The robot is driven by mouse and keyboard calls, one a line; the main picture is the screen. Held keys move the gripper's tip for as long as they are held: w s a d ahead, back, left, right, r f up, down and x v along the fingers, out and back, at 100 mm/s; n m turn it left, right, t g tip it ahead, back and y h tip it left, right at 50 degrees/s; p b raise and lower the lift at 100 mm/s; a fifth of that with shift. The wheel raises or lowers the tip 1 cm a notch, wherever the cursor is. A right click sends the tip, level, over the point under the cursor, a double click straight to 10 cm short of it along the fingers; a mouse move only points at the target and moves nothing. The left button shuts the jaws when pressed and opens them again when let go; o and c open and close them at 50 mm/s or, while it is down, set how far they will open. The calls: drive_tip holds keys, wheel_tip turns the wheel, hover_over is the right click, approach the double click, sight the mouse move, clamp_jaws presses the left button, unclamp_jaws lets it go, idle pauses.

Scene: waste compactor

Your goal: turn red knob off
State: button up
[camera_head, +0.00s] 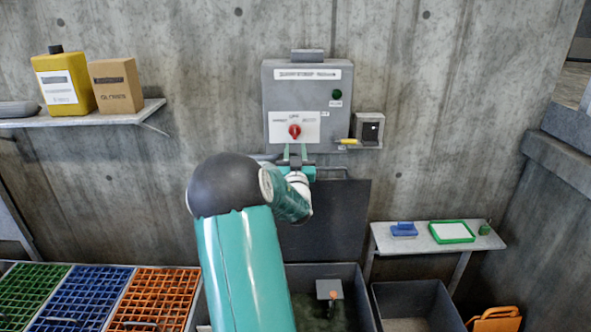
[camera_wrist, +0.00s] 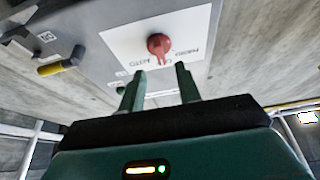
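The red knob (camera_head: 295,131) sits on a white labelled plate (camera_head: 308,134) low on the grey control box (camera_head: 285,96) on the wall. In the wrist view the knob (camera_wrist: 158,45) shows close up, with a narrow part toward my gripper. Its exact setting is too small to read. My gripper (camera_head: 295,150) is just below the knob in the head view. In the wrist view my gripper (camera_wrist: 160,71) is open, its two green fingers apart with nothing between them. The fingertips are short of the knob, and I see no contact.
A green button (camera_head: 337,94) is on the box's upper right. Dark bins (camera_head: 411,304) stand below. A shelf (camera_head: 92,118) holds a yellow jug and a carton.

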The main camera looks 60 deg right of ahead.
drive_tip(key=v, duration=0.8)
drive_tip(key=shift+a+f, duration=0.1)
